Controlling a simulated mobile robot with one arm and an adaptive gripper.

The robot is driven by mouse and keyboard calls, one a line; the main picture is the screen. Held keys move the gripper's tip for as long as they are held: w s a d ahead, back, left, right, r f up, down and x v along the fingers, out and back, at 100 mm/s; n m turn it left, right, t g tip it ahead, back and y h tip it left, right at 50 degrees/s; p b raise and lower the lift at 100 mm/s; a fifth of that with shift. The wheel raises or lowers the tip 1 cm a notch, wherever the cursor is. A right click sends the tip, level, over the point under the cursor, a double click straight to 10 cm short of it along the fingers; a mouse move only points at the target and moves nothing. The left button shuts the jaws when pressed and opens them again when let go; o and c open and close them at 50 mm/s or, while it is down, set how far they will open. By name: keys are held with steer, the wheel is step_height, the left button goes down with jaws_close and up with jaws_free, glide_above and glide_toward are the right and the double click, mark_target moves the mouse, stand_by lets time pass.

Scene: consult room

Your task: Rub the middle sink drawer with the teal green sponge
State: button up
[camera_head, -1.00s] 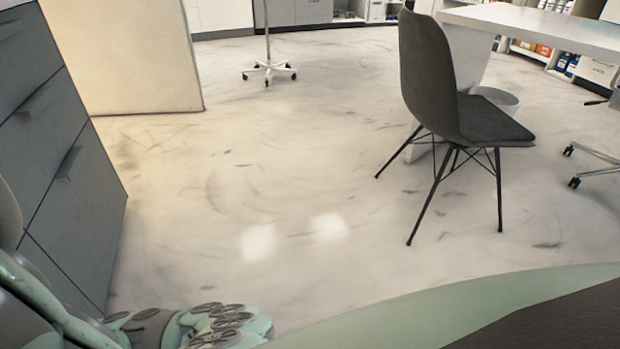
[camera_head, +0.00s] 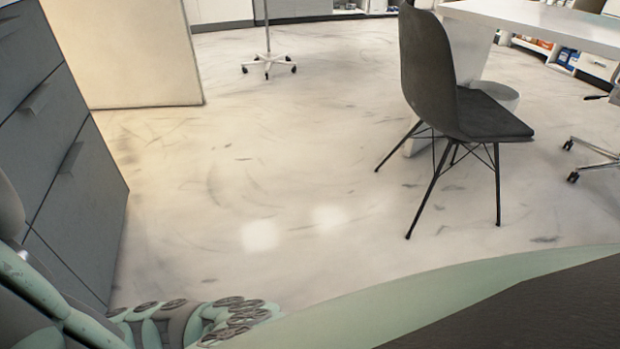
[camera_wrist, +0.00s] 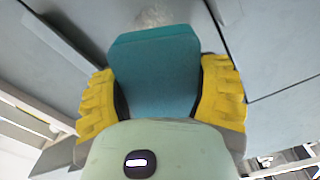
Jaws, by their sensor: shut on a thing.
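The teal green sponge (camera_wrist: 155,70) fills the centre of the wrist view. My gripper (camera_wrist: 158,88) is shut on it, one yellow finger on each side. The sponge's far end is close to a grey panel surface (camera_wrist: 275,50); I cannot tell whether it touches. In the head view, a grey drawer cabinet (camera_head: 85,205) stands at the left edge, with dark seams and bar handles. Which front is the middle sink drawer is unclear. My gripper and the sponge are out of the head view.
A dark grey chair (camera_head: 450,90) stands at the right beside a white desk (camera_head: 545,28). A wheeled stand (camera_head: 268,62) is at the back. A beige panel (camera_head: 125,55) rises behind the cabinet. The pale floor (camera_head: 260,180) between them is clear.

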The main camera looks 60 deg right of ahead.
steer(key=shift+w+a, duration=0.1)
steer(key=shift+a, duration=0.05)
steer(key=shift+w+a+f+b, duration=0.1)
steer(key=shift+w+a+b, duration=0.35)
steer(key=shift+a+b, duration=0.05)
steer(key=shift+b+x, duration=1.05)
steer(key=shift+x, duration=1.5)
steer(key=shift+b+x, duration=0.5)
steer(key=shift+x, duration=0.5)
steer(key=shift+w+d+p, duration=0.15)
steer(key=shift+w+d, duration=0.45)
steer(key=shift+w, duration=0.2)
steer(key=shift+w+d+p, duration=0.15)
steer(key=shift+w+d, duration=0.45)
steer(key=shift+w, duration=0.25)
steer(key=shift+s+a, duration=0.6)
steer(key=shift+s, duration=0.25)
steer(key=shift+s+a, duration=0.6)
steer(key=shift+s, duration=0.25)
steer(key=shift+d, duration=0.15)
